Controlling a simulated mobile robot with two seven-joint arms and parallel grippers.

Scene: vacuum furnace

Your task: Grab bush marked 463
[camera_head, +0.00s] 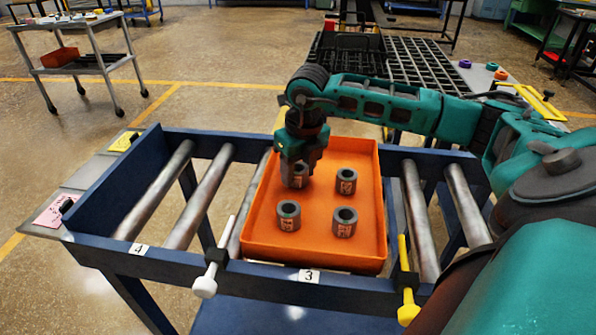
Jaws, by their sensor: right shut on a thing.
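Several short grey cylindrical bushes with a hole through the middle stand in an orange tray (262,240). My right gripper (297,165) points down over the back left bush (298,180) and is shut on it; the gripper covers the top of this bush. The other bushes are the back right one (346,182), the front left one (288,216) and the front right one (344,222). Pale labels show on some bushes, but the numbers are too small to read, so I cannot tell which is 463. My left gripper is not in view.
The tray rests on a blue roller stand (110,252) with bare metal rollers on both sides. A white-tipped handle (205,286) and a yellow handle (408,312) stick up at its front edge. A black grid table (415,75) stands behind.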

